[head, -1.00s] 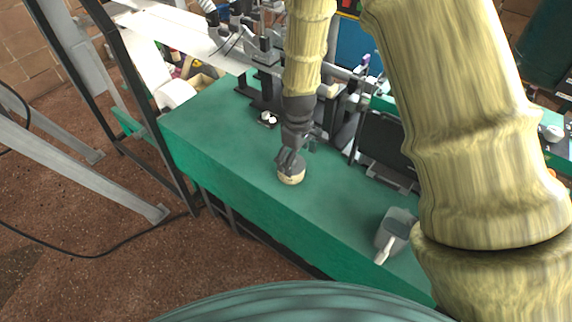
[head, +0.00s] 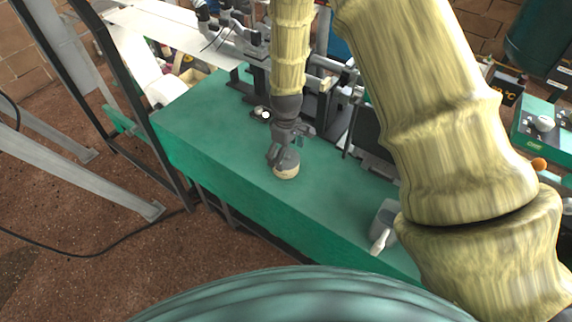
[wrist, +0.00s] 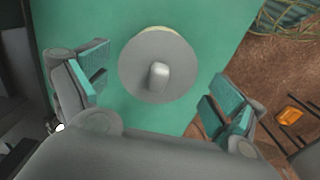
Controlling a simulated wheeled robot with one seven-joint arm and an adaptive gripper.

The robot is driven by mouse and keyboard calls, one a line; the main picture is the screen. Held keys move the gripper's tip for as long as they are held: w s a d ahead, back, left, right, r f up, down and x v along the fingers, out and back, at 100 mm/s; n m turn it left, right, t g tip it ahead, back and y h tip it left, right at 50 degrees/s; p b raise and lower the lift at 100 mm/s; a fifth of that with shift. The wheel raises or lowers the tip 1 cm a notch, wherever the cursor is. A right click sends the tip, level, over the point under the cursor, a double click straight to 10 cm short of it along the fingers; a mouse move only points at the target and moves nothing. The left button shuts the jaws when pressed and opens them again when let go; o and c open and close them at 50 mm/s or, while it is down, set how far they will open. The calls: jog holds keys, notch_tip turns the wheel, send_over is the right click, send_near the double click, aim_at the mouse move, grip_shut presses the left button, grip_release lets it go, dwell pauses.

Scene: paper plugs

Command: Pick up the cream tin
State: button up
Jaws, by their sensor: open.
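The cream tin (head: 287,171) is a low round tin with cream sides and a grey lid. It stands upright on the green bench top near its front edge. In the wrist view the tin (wrist: 150,82) shows from above, with a pale knob in the middle of its lid. My gripper (head: 281,153) is at the tin's upper left in the head view and partly overlaps it. In the wrist view my gripper (wrist: 160,86) is open, its teal-padded fingers on either side of the tin with gaps to both. Nothing is held.
The green bench (head: 205,120) is clear around the tin. A small dark item with a white round part (head: 263,114) lies behind. Dark upright fixtures (head: 335,110) line the back.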

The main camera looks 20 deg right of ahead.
aim_at(286, 162)
jog(key=shift+w+f+p, duration=0.2)
jog(key=shift+f+p, duration=0.9)
jog(key=shift+f, duration=1.35)
jog(key=shift+c, duration=0.4)
jog(key=c, duration=0.9)
